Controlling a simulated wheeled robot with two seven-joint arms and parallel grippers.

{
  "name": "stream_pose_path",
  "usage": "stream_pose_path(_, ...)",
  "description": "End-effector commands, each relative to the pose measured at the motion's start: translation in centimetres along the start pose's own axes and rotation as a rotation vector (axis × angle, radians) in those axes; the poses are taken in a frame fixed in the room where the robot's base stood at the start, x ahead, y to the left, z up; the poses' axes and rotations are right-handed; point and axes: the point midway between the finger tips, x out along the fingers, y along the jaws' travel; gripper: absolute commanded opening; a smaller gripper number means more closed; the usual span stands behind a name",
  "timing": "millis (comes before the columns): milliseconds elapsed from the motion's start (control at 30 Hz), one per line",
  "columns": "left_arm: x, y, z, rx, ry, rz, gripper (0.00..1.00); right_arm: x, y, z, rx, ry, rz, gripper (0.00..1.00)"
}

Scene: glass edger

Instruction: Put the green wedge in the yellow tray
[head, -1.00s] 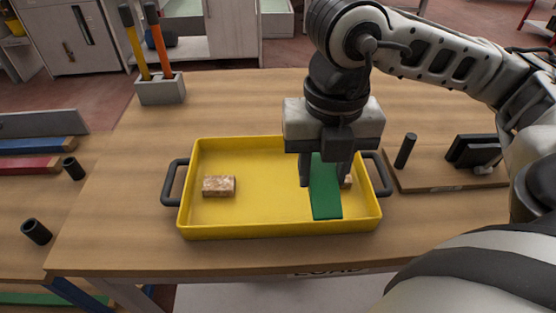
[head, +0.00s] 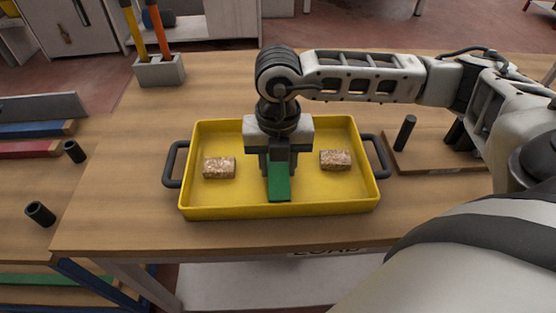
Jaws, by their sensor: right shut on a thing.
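The yellow tray (head: 230,214) stands on the wooden table with a dark handle at each side. My right gripper (head: 278,170) is over the middle of the tray, pointing down, and is shut on the green wedge (head: 279,187). The wedge hangs between the fingers near the tray's front wall; I cannot tell whether it touches the tray floor. My left gripper is not in view.
Two speckled brown blocks lie in the tray, one on the left (head: 219,168) and one on the right (head: 335,160). A grey block holder (head: 160,70) with two handled tools stands at the back left. A wooden board (head: 425,155) with a black peg (head: 404,133) is right of the tray.

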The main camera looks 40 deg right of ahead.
Motion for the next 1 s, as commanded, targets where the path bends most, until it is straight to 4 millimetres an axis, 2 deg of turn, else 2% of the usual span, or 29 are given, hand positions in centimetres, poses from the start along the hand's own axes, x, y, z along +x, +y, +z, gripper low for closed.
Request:
stream_pose_path(267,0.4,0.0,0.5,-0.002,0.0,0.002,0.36,0.5,0.0,0.0,0.0,0.0,0.001,0.12)
stream_pose_path(300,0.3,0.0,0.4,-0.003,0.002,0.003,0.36,0.5,0.0,0.0,0.0,0.0,0.0,0.39)
stream_pose_path(367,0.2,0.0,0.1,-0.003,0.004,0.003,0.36,0.3,0.0,0.0,0.0,0.0,0.0,0.55)
stream_pose_path(400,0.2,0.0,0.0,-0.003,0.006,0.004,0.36,0.3,0.0,0.0,0.0,0.0,0.0,0.58)
stream_pose_path(667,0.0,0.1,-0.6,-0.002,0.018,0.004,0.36,0.2,0.0,0.0,0.0,0.0,0.0,0.58)
stream_pose_path(800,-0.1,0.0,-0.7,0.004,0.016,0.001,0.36,-0.7,0.1,0.0,0.0,-0.002,0.002,0.58)
stream_pose_path(867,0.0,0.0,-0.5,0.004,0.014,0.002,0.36,-1.6,0.1,0.0,0.0,-0.002,0.003,0.58)
stream_pose_path(1000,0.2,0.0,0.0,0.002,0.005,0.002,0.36,-4.7,0.1,0.1,0.0,-0.004,0.004,0.58)
